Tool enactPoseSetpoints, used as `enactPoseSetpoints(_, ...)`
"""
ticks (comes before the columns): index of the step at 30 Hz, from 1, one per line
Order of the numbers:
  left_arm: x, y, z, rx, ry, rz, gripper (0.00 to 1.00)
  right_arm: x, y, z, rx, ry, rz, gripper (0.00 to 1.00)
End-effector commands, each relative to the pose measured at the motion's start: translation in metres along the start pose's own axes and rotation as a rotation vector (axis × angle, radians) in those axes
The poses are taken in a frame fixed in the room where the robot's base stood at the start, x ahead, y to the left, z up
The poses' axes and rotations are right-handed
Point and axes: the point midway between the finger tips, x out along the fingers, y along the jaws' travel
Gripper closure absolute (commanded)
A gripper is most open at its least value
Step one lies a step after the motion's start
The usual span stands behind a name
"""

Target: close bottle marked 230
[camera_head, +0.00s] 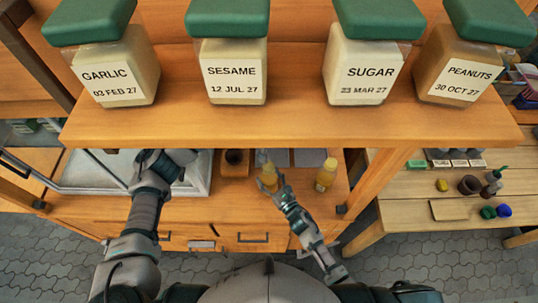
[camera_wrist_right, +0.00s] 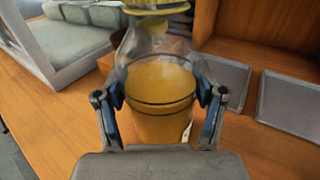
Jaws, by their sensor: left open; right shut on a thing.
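A clear bottle with yellow-orange contents (camera_wrist_right: 160,88) stands between the fingers of my right gripper (camera_wrist_right: 162,100), which is shut on its body. The same bottle shows in the head view (camera_head: 266,169) on the workbench. Yellow parts show at its top, cut by the wrist picture's edge, so I cannot tell if a cap sits on it. A second yellow bottle (camera_head: 326,175) stands to its right. No number is readable on either bottle. My left gripper (camera_head: 160,164) is open, left of the bottles over a pale tray, its tips partly hidden by the shelf.
A shelf (camera_head: 290,124) with labelled jars overhangs the bench and hides its back. A dark-mouthed brown container (camera_head: 236,163) stands between my grippers. Grey trays (camera_wrist_right: 286,100) lie behind the held bottle. A side table (camera_head: 455,183) with small pots is at right.

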Motion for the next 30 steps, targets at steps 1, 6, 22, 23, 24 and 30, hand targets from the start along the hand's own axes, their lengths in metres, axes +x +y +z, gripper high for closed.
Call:
enactPoseSetpoints(1, -0.0053, -0.0004, -0.0002, 0.0, 0.001, -0.001, 0.25, -0.0004, -0.0001, -0.0016, 0.001, 0.003, -0.001, 1.0)
enactPoseSetpoints(6, -0.0129, 0.0, 0.0002, 0.0, -0.001, 0.0, 0.25, -0.0004, -0.0002, -0.0016, 0.001, 0.003, -0.001, 1.0)
enactPoseSetpoints(22, -0.0132, 0.0002, 0.0002, -0.001, 0.0, 0.0, 0.25, -0.0004, -0.0001, -0.0005, 0.0, 0.001, -0.001, 0.01)
enactPoseSetpoints(23, -0.0131, 0.0003, 0.0002, -0.001, 0.0, 0.0, 0.25, -0.0004, -0.0001, -0.0005, 0.0, 0.001, -0.001, 0.01)
enactPoseSetpoints(24, -0.0132, 0.0003, 0.0001, -0.001, 0.0, 0.0, 0.25, -0.0004, -0.0001, -0.0003, 0.0, 0.001, 0.0, 0.01)
enactPoseSetpoints(30, -0.0132, 0.0003, 0.0002, -0.001, 0.0, 0.0, 0.25, -0.0077, -0.0001, -0.0009, 0.0, 0.001, -0.001, 0.01)
